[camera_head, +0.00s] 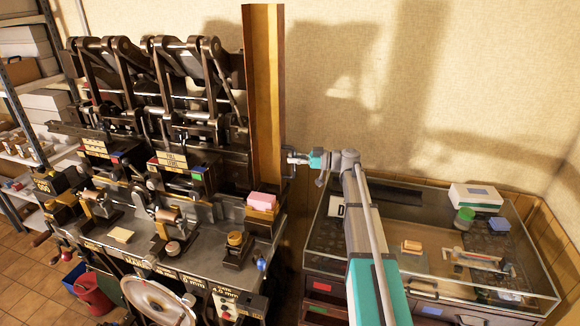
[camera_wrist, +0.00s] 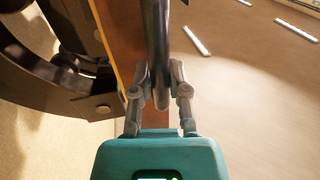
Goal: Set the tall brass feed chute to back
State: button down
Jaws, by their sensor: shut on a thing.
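The tall brass feed chute (camera_head: 264,95) stands upright at the right end of the dark press, against the wall. The chute's brown side (camera_wrist: 124,35) shows just left of the bar. The fingertips are partly hidden behind the bar. Whether the bar is fixed to the chute is hard to see.
The press (camera_head: 160,150) fills the left, with levers and labelled plates. Pink blocks (camera_head: 262,201) sit near the chute's foot. A glass-topped case (camera_head: 400,262) with small items stands at right below my arm. The wall right of the chute is clear.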

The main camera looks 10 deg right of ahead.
jog(key=shift+w+d+r, duration=0.1)
jog(key=shift+w+r, duration=0.05)
jog(key=shift+w, duration=0.1)
jog(key=c, duration=1)
grip_release()
jog(key=shift+c, duration=0.2)
jog(key=o, duration=0.4)
jog(key=shift+o, duration=0.2)
jog(key=v, duration=1.2)
